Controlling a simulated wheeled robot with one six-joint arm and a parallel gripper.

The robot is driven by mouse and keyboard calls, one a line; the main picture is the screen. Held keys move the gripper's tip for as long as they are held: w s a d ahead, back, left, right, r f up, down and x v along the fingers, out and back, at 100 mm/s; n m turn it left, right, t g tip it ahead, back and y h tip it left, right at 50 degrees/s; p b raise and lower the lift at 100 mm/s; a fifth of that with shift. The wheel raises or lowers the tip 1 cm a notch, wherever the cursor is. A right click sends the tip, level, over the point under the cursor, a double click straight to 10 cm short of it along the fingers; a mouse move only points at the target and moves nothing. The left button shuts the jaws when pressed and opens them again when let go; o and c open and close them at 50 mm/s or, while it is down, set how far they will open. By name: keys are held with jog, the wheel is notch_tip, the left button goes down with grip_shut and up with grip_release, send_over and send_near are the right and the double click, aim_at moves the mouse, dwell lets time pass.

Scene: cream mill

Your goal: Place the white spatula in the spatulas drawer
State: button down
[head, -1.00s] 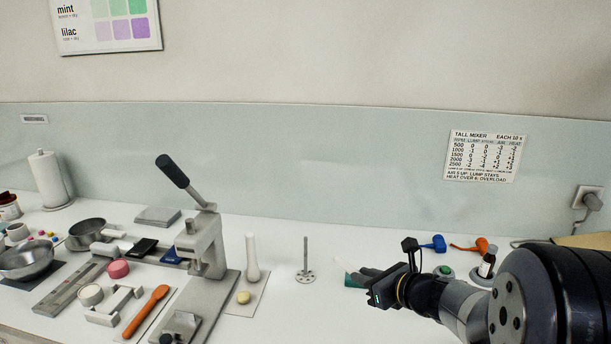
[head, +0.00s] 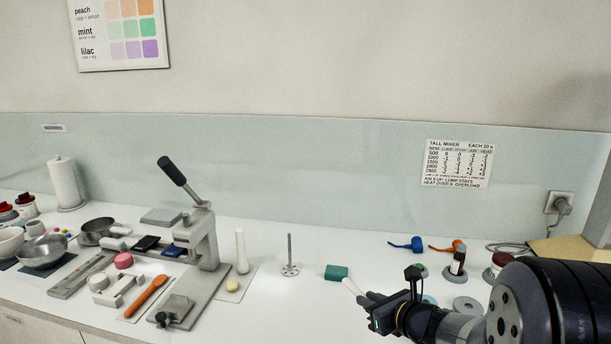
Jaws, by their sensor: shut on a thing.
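My gripper (head: 368,300) is at the lower right over the white counter, its dark jaws pointing left. It is shut on a slim white thing, the white spatula (head: 350,286), of which only a short end shows past the jaws. The rest of it is hidden by the jaws. A drawer or cabinet front (head: 45,331) shows below the counter's edge at the lower left, with a small label too small to read. I cannot tell whether it is the spatulas drawer.
An orange spatula (head: 147,296) lies left of a lever press (head: 206,250). A thin upright rod (head: 289,258) on a round base and a teal block (head: 337,272) stand near my gripper. Bowls crowd the left.

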jog(key=shift+w+a+f+m+h, duration=0.1)
jog(key=shift+f+m+h, duration=0.2)
jog(key=shift+f, duration=0.5)
jog(key=shift+m+t+h, duration=0.4)
jog(key=shift+m+h, duration=0.4)
jog(key=shift+h, duration=0.1)
jog(key=shift+s+d+f+p, duration=0.1)
jog(key=shift+d+f+p, duration=0.05)
jog(key=shift+f, duration=0.55)
jog(key=shift+s+d+f+p, duration=0.1)
jog(key=shift+d+f, duration=0.05)
jog(key=shift+f, duration=0.55)
jog(key=shift+s+d+f+p, duration=0.1)
jog(key=shift+d+f+p, duration=0.05)
jog(key=shift+f, duration=0.55)
jog(key=shift+a, duration=0.1)
